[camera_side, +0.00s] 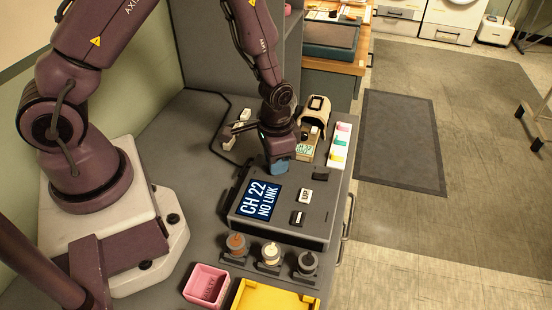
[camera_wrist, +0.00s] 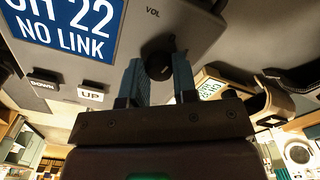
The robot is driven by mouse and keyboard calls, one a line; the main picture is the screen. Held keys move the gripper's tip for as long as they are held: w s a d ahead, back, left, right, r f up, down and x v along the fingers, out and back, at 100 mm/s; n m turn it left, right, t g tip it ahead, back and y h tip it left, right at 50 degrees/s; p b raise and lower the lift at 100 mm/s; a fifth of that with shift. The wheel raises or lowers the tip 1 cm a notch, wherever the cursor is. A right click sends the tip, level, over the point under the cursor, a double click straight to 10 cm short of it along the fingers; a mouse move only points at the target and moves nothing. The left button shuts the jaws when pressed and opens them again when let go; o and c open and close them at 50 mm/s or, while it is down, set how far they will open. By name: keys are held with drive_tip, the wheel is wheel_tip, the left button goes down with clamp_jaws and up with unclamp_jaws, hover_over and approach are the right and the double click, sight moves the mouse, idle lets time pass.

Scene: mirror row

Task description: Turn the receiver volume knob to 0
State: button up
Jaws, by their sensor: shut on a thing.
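The receiver (camera_side: 283,230) is a grey box on the bench with a blue screen (camera_side: 259,199) reading "CH 22 NO LINK". Its black volume knob (camera_wrist: 158,66) sits below the "VOL" label in the wrist view. My gripper (camera_side: 279,167) is at the receiver's far end, with its blue fingers pointing down. In the wrist view the fingers of my gripper (camera_wrist: 158,75) stand on either side of the knob, shut on it. The knob is hidden by the fingers in the side view. I cannot read its pointer or setting.
The UP button (camera_side: 306,195) and DOWN button (camera_side: 298,217) are on the receiver.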

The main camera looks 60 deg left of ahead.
drive_tip(key=shift+s+n, duration=0.1)
drive_tip(key=shift+n, duration=1)
drive_tip(key=o, duration=0.9)
wheel_tip(320, 180, up, 13)
